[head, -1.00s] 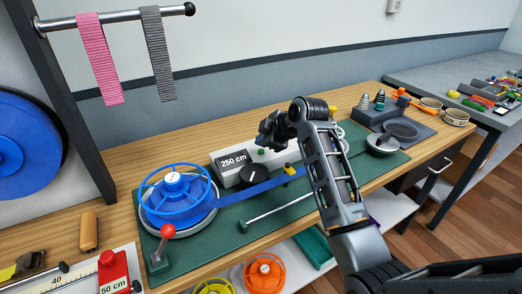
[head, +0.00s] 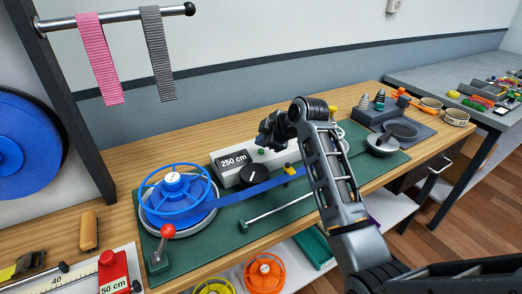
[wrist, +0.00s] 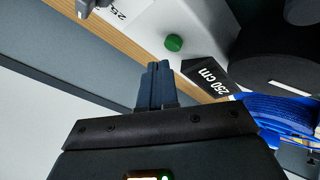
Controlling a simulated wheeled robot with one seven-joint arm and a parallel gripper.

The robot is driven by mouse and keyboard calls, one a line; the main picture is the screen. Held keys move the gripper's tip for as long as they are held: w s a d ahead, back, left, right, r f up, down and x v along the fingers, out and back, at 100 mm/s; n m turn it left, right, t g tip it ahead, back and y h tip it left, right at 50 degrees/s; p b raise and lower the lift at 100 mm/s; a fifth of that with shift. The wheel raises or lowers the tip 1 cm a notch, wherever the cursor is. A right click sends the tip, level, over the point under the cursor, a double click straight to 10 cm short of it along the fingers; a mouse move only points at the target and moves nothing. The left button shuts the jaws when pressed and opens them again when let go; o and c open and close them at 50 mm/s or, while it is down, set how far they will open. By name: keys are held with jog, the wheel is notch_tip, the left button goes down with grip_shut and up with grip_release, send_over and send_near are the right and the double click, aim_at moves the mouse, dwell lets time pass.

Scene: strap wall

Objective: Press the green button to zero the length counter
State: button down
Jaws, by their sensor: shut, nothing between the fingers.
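The green button (head: 261,151) sits on top of a pale counter housing (head: 208,155), beside the dark display (head: 233,160) that reads 250 cm. In the wrist view the button (wrist: 173,43) is a round green cap, fully visible just beyond my fingertips. My gripper (wrist: 158,66) is shut and empty, its two dark fingers together. A gap shows between them and the button in the picture. In the head view my gripper (head: 268,138) is above and close to the button; its fingertips are hard to make out there.
A black knob (head: 254,175) stands in front of the display. A blue reel (head: 175,195) with blue strap lies on the green mat to the left, near a red-knobbed lever (head: 166,232). Weights and a dark scale stand to the right.

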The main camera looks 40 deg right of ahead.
jog(key=shift+f, duration=0.15)
jog(key=shift+f, duration=0.25)
jog(key=shift+f+b, duration=0.35)
jog(key=shift+f, duration=0.2)
dwell(0.6)
dwell(0.4)
jog(key=shift+r+p, duration=0.85)
jog(key=shift+r, duration=0.15)
notch_tip(320, 180, up, 3)
jog(key=shift+f+p, duration=0.2)
jog(key=shift+p, duration=0.9)
notch_tip(320, 180, up, 2)
jog(key=shift+r, duration=0.2)
